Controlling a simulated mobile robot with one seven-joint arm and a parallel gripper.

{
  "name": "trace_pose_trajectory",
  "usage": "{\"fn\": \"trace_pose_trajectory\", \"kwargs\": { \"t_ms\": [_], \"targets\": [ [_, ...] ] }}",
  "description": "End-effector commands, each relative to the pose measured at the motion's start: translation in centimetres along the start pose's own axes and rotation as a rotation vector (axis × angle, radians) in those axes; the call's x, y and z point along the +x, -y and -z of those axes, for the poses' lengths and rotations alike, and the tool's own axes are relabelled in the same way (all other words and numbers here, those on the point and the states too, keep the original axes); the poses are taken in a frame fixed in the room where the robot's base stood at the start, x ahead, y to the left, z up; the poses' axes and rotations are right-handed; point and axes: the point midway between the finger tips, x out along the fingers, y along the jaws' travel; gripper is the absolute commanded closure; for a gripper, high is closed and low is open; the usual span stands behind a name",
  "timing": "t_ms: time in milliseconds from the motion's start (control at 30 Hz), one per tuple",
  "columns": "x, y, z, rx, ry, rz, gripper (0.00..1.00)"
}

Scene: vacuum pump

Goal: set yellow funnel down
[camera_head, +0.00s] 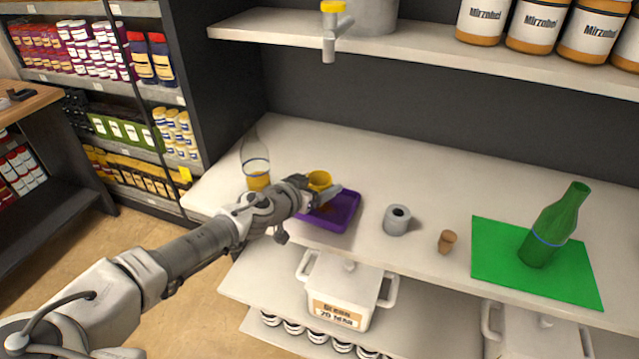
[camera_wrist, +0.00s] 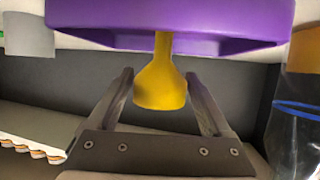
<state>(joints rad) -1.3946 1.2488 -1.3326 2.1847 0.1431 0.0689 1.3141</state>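The yellow funnel (camera_head: 319,180) is above the purple tray (camera_head: 335,213) on the counter, wide end up. My gripper (camera_head: 316,190) is around it and appears shut on it. In the wrist view the picture is upside down. There the funnel (camera_wrist: 160,85) sits between the two fingers of my gripper (camera_wrist: 160,78), which seem to touch its sides. Its narrow stem points at the purple tray (camera_wrist: 90,14). I cannot tell whether the stem touches the tray.
A clear vessel with yellow bottom (camera_head: 257,180) stands close left of my gripper. To the right are a grey ring (camera_head: 396,222), a cork (camera_head: 447,241) and a green bottle (camera_head: 552,232) on a green mat (camera_head: 497,262). A shelf (camera_head: 420,45) runs above. Counter behind the tray is clear.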

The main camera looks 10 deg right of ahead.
Motion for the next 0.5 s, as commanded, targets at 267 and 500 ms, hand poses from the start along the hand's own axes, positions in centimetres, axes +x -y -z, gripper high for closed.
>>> {"fn": "trace_pose_trajectory", "kwargs": {
  "t_ms": [267,500],
  "targets": [
    [-0.01,-0.02,0.03,0.0,0.0,0.0,0.01],
    [-0.64,0.05,0.31,0.0,0.0,0.001,0.01]
  ]
}}
